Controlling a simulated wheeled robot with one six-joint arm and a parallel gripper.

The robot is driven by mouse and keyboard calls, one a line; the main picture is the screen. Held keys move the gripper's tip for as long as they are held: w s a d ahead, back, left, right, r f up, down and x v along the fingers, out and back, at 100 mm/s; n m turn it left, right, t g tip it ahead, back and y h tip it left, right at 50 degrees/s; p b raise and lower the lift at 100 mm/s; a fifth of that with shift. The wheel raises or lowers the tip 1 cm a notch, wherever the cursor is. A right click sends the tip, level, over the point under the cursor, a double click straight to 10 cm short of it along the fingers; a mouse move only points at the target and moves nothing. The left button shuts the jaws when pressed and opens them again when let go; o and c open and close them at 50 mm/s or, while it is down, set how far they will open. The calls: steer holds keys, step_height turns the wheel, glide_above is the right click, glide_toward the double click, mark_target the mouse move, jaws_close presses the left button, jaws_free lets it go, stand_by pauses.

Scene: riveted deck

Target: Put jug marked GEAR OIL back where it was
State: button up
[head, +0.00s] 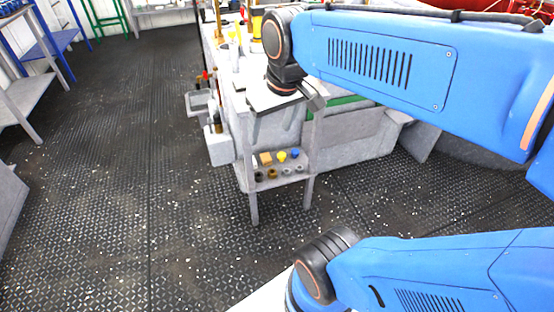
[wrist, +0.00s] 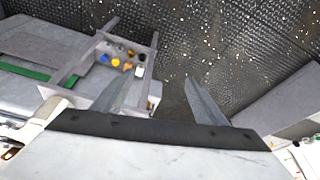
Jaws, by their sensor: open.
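My gripper (wrist: 157,82) is open, with its two grey fingers spread and nothing between them in the wrist view. In the head view my gripper (head: 274,122) hangs in front of a small grey stand (head: 252,205) at the end of a workbench. I cannot make out a jug marked GEAR OIL in either view, and no lettering is readable. A yellow container (head: 257,27) stands on the bench beside my arm, partly hidden; I cannot tell what it is.
The stand's lower shelf carries an orange-brown block (head: 265,158), a yellow piece (head: 282,156), a blue piece (head: 295,154) and several rings. Grey bins (head: 218,146) hang at the bench's left side. A blue table (head: 50,42) stands far left. The dark deck (head: 130,150) between is clear.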

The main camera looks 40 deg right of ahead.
steer(key=s+a+f+t, duration=0.1)
steer(key=s+a+f, duration=0.1)
steer(key=s+f, duration=0.3)
steer(key=shift+s+n, duration=0.3)
steer(key=shift+a, duration=0.1)
